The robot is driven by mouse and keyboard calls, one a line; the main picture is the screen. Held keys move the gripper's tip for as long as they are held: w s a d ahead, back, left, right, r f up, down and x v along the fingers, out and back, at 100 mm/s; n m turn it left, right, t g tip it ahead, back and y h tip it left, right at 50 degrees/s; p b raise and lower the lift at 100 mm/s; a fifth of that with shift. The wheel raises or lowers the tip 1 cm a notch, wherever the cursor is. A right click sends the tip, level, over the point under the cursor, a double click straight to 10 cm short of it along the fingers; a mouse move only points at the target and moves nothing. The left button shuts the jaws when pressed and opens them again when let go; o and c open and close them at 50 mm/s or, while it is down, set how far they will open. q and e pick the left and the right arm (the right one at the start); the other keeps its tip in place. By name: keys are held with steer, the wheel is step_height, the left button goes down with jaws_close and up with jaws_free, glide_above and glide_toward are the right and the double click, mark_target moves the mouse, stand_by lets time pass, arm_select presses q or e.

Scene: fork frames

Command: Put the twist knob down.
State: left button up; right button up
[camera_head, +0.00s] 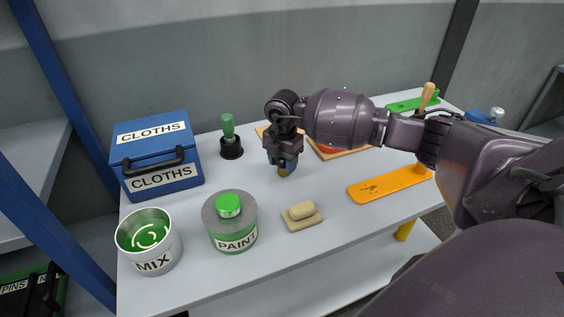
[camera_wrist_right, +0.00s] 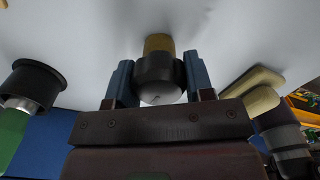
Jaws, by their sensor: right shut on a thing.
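My right gripper (camera_head: 283,163) is above the middle of the white table (camera_head: 325,190), pointing down. It is shut on the twist knob (camera_wrist_right: 160,75), which has a dark body with a pale rounded end and a brass-coloured part. The knob sits between the two blue fingers in the right wrist view. In the head view only its brass-coloured tip (camera_head: 283,172) shows below the fingers, close to the table top. I cannot tell whether it touches the table. My left gripper is not in view.
An orange board (camera_head: 385,184) lies to the right. Bare table surrounds the gripper's front.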

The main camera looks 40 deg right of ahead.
steer(key=shift+f, duration=0.2)
steer(key=o, duration=1.1)
steer(key=shift+c, duration=0.2)
step_height(320, 180, up, 12)
steer(key=p, duration=0.1)
steer(key=shift+r, duration=0.2)
steer(key=shift+s, duration=0.1)
